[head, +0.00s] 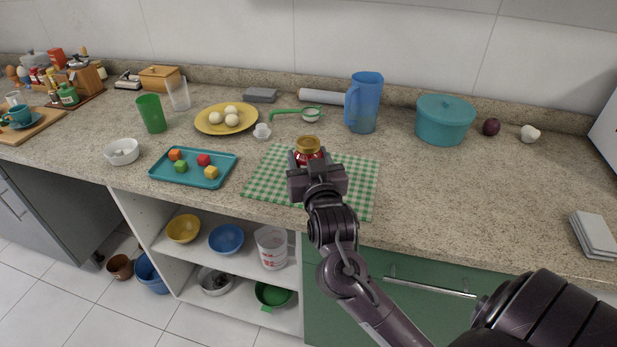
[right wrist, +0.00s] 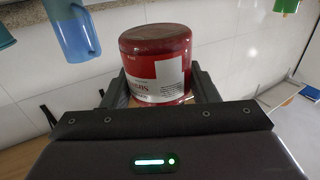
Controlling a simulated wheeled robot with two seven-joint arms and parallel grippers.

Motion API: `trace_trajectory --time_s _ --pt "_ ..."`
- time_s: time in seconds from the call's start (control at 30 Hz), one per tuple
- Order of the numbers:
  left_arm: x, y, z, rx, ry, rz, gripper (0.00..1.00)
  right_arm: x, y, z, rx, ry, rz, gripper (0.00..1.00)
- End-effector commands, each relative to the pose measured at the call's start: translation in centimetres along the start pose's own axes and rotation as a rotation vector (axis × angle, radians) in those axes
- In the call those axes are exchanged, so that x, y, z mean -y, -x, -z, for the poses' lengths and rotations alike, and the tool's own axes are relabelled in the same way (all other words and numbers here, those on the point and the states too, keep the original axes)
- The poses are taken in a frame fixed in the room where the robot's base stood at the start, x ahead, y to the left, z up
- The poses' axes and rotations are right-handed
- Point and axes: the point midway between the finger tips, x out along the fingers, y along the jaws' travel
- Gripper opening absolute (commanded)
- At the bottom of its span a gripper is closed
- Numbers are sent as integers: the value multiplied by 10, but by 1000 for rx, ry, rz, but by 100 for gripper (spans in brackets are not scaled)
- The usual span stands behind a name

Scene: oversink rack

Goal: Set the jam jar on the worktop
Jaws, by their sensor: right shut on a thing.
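The jam jar (head: 308,151) is red with a gold lid, and it is upright in the head view. My right gripper (head: 313,172) is shut on it, over the green checked cloth on the worktop (head: 430,190). The gripper hides the jar's lower part in the head view, so I cannot tell whether it touches the cloth. In the right wrist view the jar (right wrist: 157,62) sits between the two fingers, its red and white label showing. My left gripper is not in view.
The checked cloth (head: 355,180) lies around the gripper. A teal tray (head: 220,179) with several coloured cubes is to its left. A blue pitcher (head: 364,105) and teal pot (head: 444,120) stand behind to the right. The worktop front right is clear up to grey slabs (head: 594,234).

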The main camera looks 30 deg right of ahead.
Motion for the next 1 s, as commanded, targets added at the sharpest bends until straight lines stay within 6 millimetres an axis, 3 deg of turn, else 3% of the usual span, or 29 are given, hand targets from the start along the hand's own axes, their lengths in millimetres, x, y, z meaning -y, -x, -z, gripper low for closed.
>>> trace_trajectory --time_s 0.4,0.8,0.83,1.0 --pt "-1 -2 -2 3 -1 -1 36 0 0 -47 -2 0 1 22" --pt "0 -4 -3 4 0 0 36 0 0 -52 -3 -1 1 22" --pt "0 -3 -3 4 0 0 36 0 0 -52 -1 0 1 57" --pt "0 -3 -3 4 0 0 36 0 0 -52 -1 0 1 75"
